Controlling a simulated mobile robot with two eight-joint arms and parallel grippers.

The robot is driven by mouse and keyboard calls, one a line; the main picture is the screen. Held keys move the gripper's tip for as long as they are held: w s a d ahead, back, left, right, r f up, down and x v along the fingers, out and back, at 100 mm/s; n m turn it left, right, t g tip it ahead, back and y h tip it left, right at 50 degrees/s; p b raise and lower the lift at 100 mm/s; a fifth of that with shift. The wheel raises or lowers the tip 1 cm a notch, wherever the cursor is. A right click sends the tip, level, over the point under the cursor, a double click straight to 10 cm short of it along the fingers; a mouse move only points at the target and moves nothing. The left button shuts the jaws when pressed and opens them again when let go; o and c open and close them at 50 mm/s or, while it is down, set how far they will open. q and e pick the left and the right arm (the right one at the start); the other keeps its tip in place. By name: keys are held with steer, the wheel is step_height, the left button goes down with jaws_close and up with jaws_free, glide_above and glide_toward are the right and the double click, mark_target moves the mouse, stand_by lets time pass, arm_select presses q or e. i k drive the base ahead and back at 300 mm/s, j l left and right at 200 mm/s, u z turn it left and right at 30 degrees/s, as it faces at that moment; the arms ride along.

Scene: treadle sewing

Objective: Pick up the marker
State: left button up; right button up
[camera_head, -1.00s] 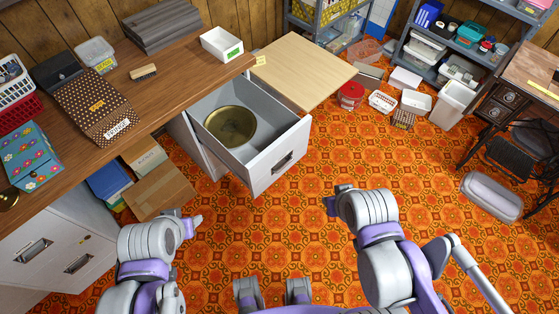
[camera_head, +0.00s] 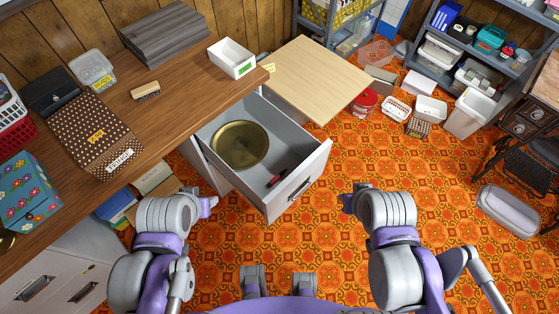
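A small dark object with a red part, which looks like the marker (camera_head: 275,180), lies on the floor of the open grey drawer (camera_head: 313,162), beside a round brass bowl (camera_head: 240,144). My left gripper (camera_head: 209,204) is in front of the desk, to the left of the drawer and outside it. My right gripper (camera_head: 347,203) is over the floor, to the right of the drawer's front. Both are apart from the marker. Their fingers are too small and turned away to show whether they are open.
The wooden desk (camera_head: 185,100) bears a white tray (camera_head: 231,58), a brush (camera_head: 145,90) and a patterned box (camera_head: 95,135). A pale wooden board (camera_head: 312,78) lies beyond the drawer. Shelves and bins stand at the back right. The patterned floor (camera_head: 415,175) is largely clear.

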mark_target(271, 183)
steer(key=i, duration=0.1)
steer(key=u, duration=1.2)
steer(key=i+j+z, duration=0.1)
steer(key=z, duration=2.95)
steer(key=k+j, duration=0.25)
steer(key=k+j+z, duration=0.15)
steer(key=j, duration=0.35)
steer(key=k, duration=0.1)
